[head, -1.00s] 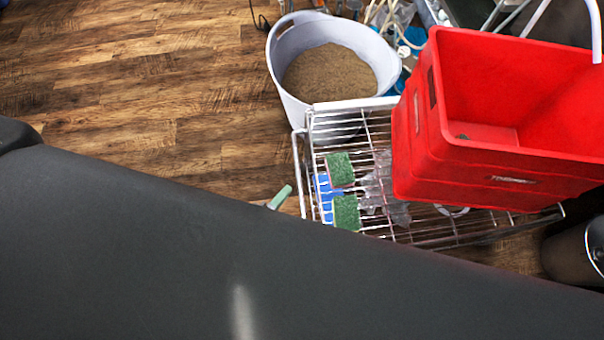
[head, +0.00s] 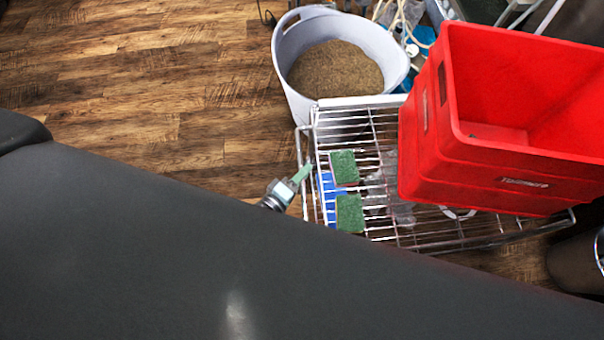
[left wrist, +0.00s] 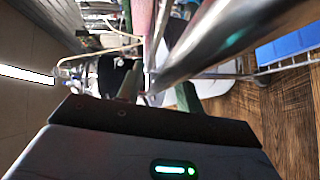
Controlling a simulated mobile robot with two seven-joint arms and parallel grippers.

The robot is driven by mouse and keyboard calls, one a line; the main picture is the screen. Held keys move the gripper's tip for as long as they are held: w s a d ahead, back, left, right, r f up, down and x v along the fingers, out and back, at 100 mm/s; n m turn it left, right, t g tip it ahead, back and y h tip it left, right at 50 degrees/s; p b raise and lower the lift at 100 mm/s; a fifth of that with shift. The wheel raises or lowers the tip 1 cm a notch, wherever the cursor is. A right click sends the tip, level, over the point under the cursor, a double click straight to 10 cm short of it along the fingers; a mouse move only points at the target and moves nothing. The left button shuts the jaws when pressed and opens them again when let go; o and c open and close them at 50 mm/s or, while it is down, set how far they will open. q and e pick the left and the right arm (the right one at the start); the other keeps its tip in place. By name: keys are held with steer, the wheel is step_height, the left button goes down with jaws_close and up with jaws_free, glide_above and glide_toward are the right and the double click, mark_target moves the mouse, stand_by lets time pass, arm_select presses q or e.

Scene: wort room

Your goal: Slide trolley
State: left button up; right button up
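The trolley is a wire-shelved metal frame (head: 385,226) with a tubular rail at its left end. A red crate (head: 500,178) stands on its right part. My left gripper (head: 303,173) is beside the left end rail in the head view, one pale green fingertip showing close to the rail. In the left wrist view its two fingers (left wrist: 160,93) stand apart, with a shiny metal tube (left wrist: 215,40) running down between them. I cannot tell whether they touch the tube. My dark arm hides the trolley's near side. My right gripper is not in view.
Two green pads (head: 344,167) and a blue item (head: 327,200) lie at the trolley's left end. A white tub of brown grain (head: 285,75) stands behind it, near hoses (head: 395,20). A metal vessel (head: 575,265) is at the right. Wooden floor at left is clear.

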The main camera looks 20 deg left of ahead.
arm_select(q)
steer(key=shift+c, duration=0.4)
jaws_close()
